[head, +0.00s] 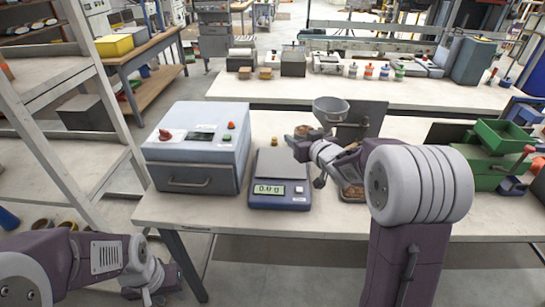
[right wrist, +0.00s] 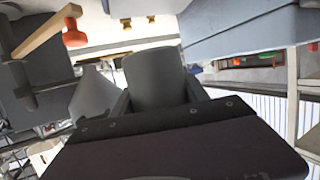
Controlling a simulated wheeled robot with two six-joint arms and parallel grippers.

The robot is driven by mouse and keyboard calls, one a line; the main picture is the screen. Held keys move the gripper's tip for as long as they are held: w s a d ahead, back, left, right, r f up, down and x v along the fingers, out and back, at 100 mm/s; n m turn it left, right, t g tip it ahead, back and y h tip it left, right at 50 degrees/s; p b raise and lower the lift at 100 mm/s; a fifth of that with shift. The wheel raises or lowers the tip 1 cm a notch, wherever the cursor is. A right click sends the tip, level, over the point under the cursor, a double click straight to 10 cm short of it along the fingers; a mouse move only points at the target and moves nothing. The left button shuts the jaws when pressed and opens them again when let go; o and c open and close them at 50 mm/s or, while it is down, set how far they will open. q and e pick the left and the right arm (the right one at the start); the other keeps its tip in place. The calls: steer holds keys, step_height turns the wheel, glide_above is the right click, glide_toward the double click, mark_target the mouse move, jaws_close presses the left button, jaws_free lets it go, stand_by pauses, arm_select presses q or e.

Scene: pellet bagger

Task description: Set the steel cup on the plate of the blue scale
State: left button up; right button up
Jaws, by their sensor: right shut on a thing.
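The blue scale (head: 279,199) stands on the table, its display lit. Its grey plate (head: 272,165) shows no object resting on its visible part. My right gripper (head: 299,148) is at the back right edge of the plate in the head view. In the right wrist view it is shut on the grey steel cup (right wrist: 155,78), which stands out between the fingers. In the head view I cannot clearly make out the cup, nor whether it touches the plate. My left gripper (head: 158,278) is low at the left, away from the scale; its fingers are not clear.
A grey-blue machine (head: 195,150) with a drawer stands left of the scale. A funnel (head: 331,107) stands behind my right gripper. Green bins (head: 497,145) are at the right. The table's front left is clear.

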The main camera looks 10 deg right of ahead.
steer(key=shift+f, duration=0.1)
steer(key=w+a+f, duration=0.1)
steer(key=w+f, duration=0.1)
steer(key=w, duration=0.1)
steer(key=w+a+f+b, duration=0.1)
steer(key=w+f, duration=0.1)
steer(key=w, duration=0.1)
steer(key=w+a+f, duration=0.1)
steer(key=w+f, duration=0.1)
steer(key=w, duration=0.1)
steer(key=shift+w+a+f, duration=0.15)
steer(key=shift+w+a, duration=0.15)
steer(key=shift+w, duration=0.1)
steer(key=shift+w+f, duration=0.1)
steer(key=shift+w, duration=0.15)
step_height(320, 180, down, 4)
steer(key=shift+f+b, duration=0.1)
steer(key=shift+b, duration=0.3)
steer(key=shift+f, duration=0.1)
steer(key=o, duration=1.6)
